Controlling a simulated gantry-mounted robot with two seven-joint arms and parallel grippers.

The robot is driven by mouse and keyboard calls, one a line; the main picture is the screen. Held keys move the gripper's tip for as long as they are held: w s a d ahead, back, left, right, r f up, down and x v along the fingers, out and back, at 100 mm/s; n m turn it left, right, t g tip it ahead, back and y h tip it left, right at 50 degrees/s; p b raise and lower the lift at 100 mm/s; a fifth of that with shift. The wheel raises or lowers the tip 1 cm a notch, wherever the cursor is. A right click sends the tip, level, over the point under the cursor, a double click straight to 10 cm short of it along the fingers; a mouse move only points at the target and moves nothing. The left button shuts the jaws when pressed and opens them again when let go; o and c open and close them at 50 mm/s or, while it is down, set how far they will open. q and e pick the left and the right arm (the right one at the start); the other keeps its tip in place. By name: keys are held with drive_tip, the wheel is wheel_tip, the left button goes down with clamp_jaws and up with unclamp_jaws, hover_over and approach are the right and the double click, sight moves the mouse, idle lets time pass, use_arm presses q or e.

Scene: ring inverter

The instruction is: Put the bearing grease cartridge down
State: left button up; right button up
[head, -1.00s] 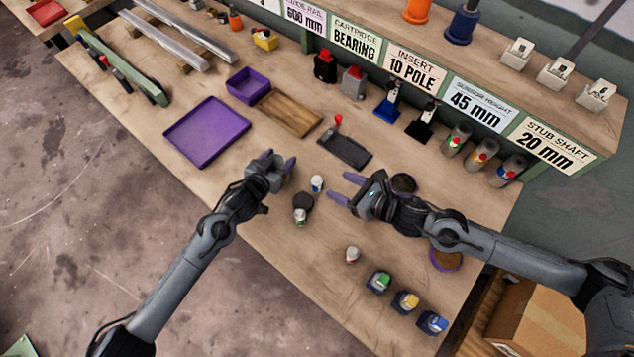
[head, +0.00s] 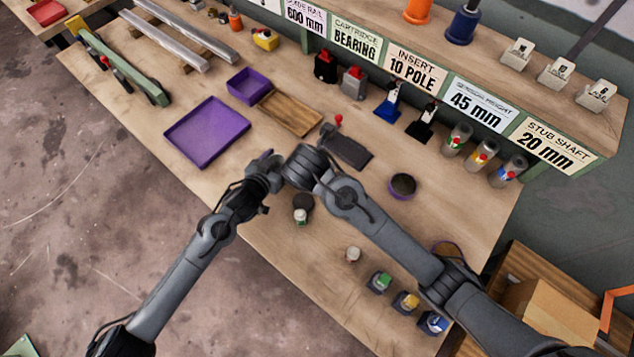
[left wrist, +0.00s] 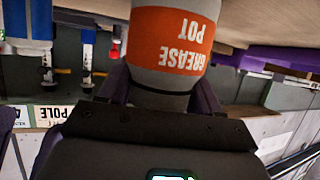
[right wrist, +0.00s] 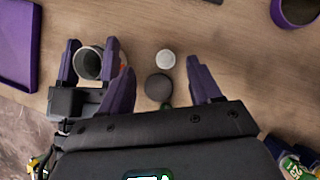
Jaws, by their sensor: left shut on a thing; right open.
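My left gripper (head: 268,165) is shut on the grease pot (left wrist: 170,42), a grey cylinder with an orange label. In the right wrist view the pot's round top (right wrist: 88,63) shows between the left fingers. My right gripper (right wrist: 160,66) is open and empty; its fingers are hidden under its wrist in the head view. A small white-topped piece (right wrist: 166,58) and a dark round piece (right wrist: 158,87) stand on the table between or just beyond its fingers. I cannot tell for sure which thing is the bearing grease cartridge; none is marked so.
A round purple dish (head: 403,187) stands to the right. Small coloured-top pieces (head: 405,302) line the front right. Shelf labels run along the back.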

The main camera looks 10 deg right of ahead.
drive_tip(key=shift+m+g, duration=0.3)
drive_tip(key=shift+g, duration=0.3)
drive_tip(key=shift+s+x, duration=0.2)
drive_tip(key=shift+x, duration=2.45)
drive_tip(key=shift+s+x, duration=0.2)
drive_tip(key=shift+x, duration=2.45)
drive_tip(key=shift+a+f, duration=0.1)
drive_tip(key=shift+f, duration=0.05)
drive_tip(key=shift+c, duration=0.3)
drive_tip(key=c, duration=1.1)
drive_tip(key=shift+r, duration=5.05)
